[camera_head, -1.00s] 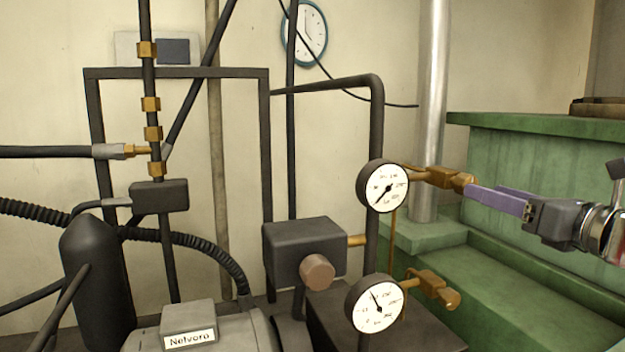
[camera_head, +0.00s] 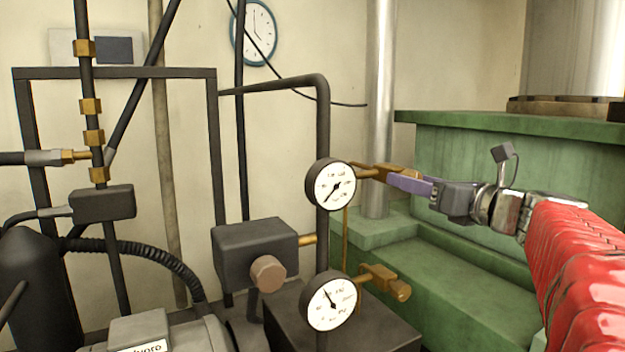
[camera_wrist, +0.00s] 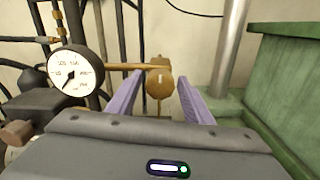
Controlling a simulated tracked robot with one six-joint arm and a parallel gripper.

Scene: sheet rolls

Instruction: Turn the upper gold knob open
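The upper gold knob (camera_wrist: 160,83) sits at the end of a thin brass pipe to the right of the upper white gauge (camera_head: 331,184). The knob also shows in the head view (camera_head: 402,172), partly hidden by a purple finger. A pale upright mark shows on its face in the wrist view. My gripper (camera_wrist: 161,82) is open, with one purple finger on each side of the knob. A gap shows on both sides. My gripper also shows in the head view (camera_head: 408,184), reaching in from the right.
The lower gauge (camera_head: 331,302) and lower gold knob (camera_head: 400,290) are below. A green stepped block (camera_head: 480,155) and a silver pipe (camera_head: 380,110) are behind my gripper.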

